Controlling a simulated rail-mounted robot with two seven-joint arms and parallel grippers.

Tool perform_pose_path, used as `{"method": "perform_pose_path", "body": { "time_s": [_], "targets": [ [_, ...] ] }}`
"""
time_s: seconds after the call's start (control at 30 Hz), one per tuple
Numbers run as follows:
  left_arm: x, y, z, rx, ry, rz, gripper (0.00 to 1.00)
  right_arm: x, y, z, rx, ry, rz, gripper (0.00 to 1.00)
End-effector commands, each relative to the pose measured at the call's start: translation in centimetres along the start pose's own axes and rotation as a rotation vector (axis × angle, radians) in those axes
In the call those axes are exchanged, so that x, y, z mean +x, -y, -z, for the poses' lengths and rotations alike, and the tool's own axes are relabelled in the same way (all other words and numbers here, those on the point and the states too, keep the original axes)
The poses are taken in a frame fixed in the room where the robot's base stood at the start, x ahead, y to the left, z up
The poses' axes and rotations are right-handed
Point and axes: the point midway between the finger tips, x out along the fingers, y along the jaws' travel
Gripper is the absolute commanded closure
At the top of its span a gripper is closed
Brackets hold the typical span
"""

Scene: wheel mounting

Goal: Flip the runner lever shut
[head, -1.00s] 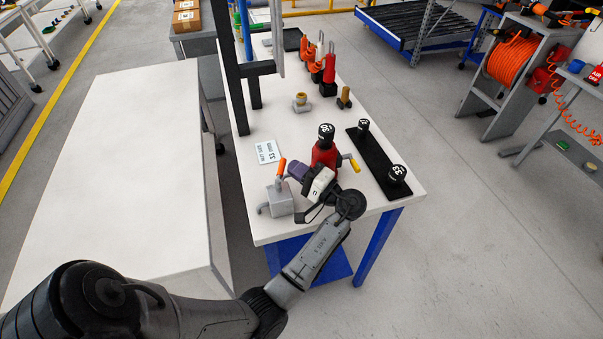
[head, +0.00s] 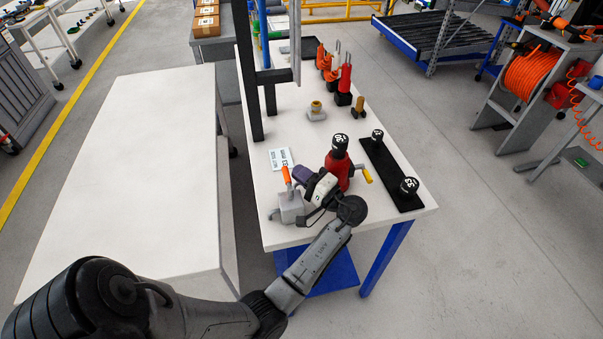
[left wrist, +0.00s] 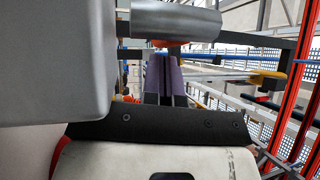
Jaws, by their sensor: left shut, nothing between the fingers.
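The lever I take to be the runner lever has an orange handle (head: 286,175). It stands steeply up from a grey block (head: 292,210) at the bench's near left corner, its top leaning slightly left. My left gripper (head: 300,174) has purple fingers, closed together and empty, close to the right of the handle; I cannot tell whether they touch it. In the left wrist view the fingers (left wrist: 166,78) point at a sliver of orange under a grey cylinder (left wrist: 178,20). My right gripper is not in view.
A red bottle-like tool (head: 340,165) with a black cap and a yellow handle (head: 367,175) stand just right of my gripper. A black strip (head: 385,170) with two black knobs lies further right. A label card (head: 280,158) lies behind the block. A white table (head: 130,170) is on the left.

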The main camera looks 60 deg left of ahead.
Motion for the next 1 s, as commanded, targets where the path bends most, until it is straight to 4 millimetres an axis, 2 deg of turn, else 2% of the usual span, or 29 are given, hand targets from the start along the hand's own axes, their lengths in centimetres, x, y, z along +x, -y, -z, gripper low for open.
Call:
{"method": "perform_pose_path", "body": {
  "time_s": [0.33, 0.47, 1.0],
  "targets": [
    [-0.1, 0.0, 0.0, 0.0, 0.0, 0.0, 1.0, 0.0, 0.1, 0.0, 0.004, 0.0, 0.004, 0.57],
    [-1.0, 0.0, 0.0, 0.001, -0.002, -0.001, 1.0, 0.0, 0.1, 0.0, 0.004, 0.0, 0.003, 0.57],
    [-10.8, 0.0, 0.1, 0.001, -0.003, -0.001, 1.0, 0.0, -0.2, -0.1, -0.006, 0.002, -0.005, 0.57]
  ]
}}
